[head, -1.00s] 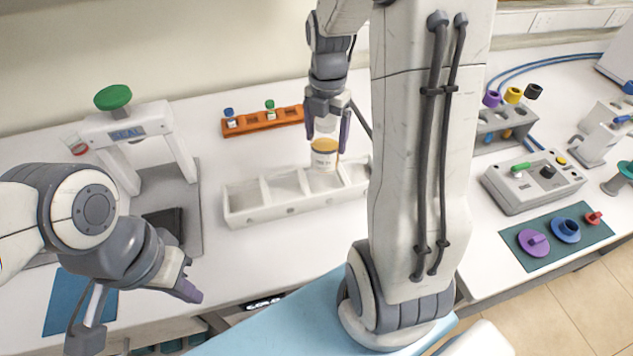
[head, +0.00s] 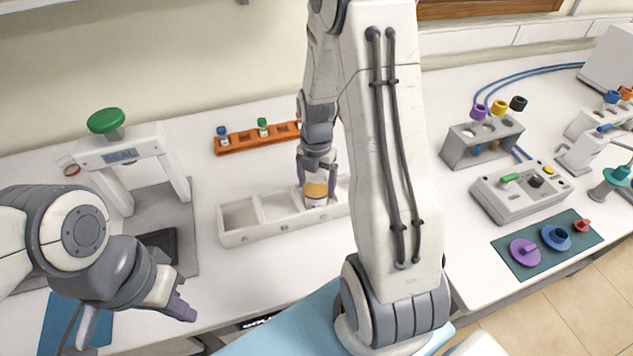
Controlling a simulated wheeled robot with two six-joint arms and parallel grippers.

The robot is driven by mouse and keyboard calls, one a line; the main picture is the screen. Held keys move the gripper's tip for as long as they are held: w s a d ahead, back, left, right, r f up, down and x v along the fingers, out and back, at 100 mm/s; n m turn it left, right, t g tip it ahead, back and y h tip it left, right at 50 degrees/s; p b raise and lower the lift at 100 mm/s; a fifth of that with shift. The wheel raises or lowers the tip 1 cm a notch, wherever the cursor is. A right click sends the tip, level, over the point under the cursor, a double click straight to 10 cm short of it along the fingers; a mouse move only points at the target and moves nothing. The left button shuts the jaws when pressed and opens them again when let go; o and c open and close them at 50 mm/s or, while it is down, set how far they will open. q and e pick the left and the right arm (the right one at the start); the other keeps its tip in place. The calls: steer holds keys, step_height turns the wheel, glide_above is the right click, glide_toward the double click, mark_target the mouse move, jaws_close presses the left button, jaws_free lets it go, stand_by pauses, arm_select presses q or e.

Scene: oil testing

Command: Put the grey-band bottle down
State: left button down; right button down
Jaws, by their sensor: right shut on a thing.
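A small bottle (head: 316,190) with amber contents and a pale label is held by my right gripper (head: 318,172). The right gripper points down and is shut on the bottle's upper part. The bottle is at the white compartment rack (head: 265,235), over or in a compartment right of its middle. I cannot tell whether its base touches the compartment floor. My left gripper (head: 180,308) hangs low at the left, away from the bottle, and its finger gap is not clear.
An orange rack (head: 240,144) with small capped vials stands behind the white rack. A seal press (head: 120,155) with a green knob stands at left. A grey rack (head: 470,148), a control box (head: 518,192) and a dark green mat (head: 560,262) are at right.

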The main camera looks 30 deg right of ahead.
steer(key=shift+f, duration=0.2)
jaws_free()
step_height(320, 180, up, 12)
steer(key=shift+a+r+b, duration=0.1)
steer(key=shift+r+b, duration=0.15)
steer(key=shift+b, duration=0.2)
steer(key=s+a+r+m, duration=0.1)
steer(key=s+a+m, duration=0.25)
steer(key=a, duration=0.75)
steer(key=s+a+m+y, duration=0.1)
steer(key=s+a+m, duration=1.2)
steer(key=s, duration=0.2)
steer(key=shift+s+a, duration=0.3)
steer(key=shift+s, duration=0.1)
steer(key=shift+r, duration=0.15)
